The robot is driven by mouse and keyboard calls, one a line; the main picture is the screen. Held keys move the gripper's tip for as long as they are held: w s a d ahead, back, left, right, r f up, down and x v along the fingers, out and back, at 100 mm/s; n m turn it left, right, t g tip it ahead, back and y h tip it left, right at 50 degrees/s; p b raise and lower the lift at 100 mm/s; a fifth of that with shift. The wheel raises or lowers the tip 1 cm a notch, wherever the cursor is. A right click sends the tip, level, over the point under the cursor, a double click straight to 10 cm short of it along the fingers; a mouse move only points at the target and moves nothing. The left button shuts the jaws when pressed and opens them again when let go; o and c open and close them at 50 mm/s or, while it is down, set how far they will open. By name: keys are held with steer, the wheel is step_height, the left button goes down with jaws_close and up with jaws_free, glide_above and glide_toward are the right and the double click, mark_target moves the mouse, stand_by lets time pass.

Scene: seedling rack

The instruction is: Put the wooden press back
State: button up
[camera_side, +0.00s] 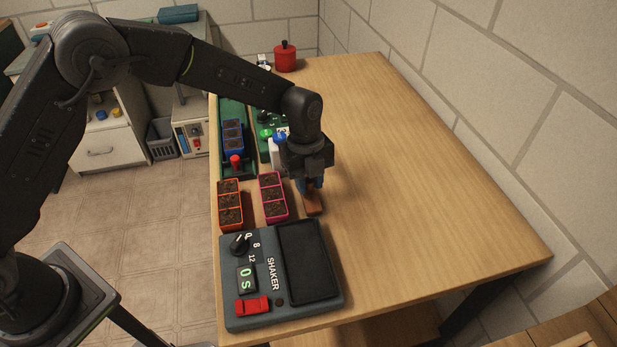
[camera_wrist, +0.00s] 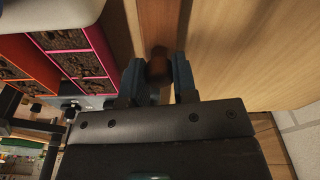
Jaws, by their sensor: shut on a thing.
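The wooden press (camera_side: 313,204) is a brown block low at the table, to the right of the pink-rimmed seedling tray in the side view. My gripper (camera_side: 311,184) points down over it, with its fingers shut on the press's upper part. In the wrist view the press's knob (camera_wrist: 158,66) sits between the two fingers of my gripper (camera_wrist: 159,78), and its reddish-brown body (camera_wrist: 158,22) extends beyond them. Whether the press touches the table cannot be told.
The pink-rimmed tray (camera_side: 262,199) and an orange-rimmed tray (camera_side: 219,205) hold dark soil. The grey shaker (camera_side: 235,309) stands at the front. A blue tray (camera_side: 223,137) sits in a green rack (camera_side: 235,108) behind. A red pot (camera_side: 286,61) is far back. The table's right side (camera_side: 420,200) is clear.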

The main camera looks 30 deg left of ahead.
steer(key=shift+f, duration=0.1)
steer(key=o, duration=0.9)
steer(key=s+a+r+n+t, duration=0.1)
steer(key=s+a+r+n, duration=0.15)
steer(key=r, duration=0.75)
steer(key=s+a+r+n, duration=0.1)
steer(key=a+r+n, duration=0.15)
steer(key=r, duration=0.75)
steer(key=s+a+r+n+t, duration=0.2)
steer(key=s+a+r+n, duration=0.1)
steer(key=s+a+n, duration=0.4)
steer(key=s+a+r+n+t, duration=0.2)
steer(key=s+a+n, duration=0.1)
steer(key=s+n, duration=0.4)
steer(key=s+a+f+n+t+y, duration=0.1)
steer(key=s+a+f+n, duration=0.1)
steer(key=s+n, duration=0.3)
steer(key=s+f, duration=0.1)
steer(key=s, duration=0.3)
steer(key=shift+s+a+f+n, duration=0.15)
steer(key=shift+a+n, duration=0.15)
steer(key=shift+n, duration=0.1)
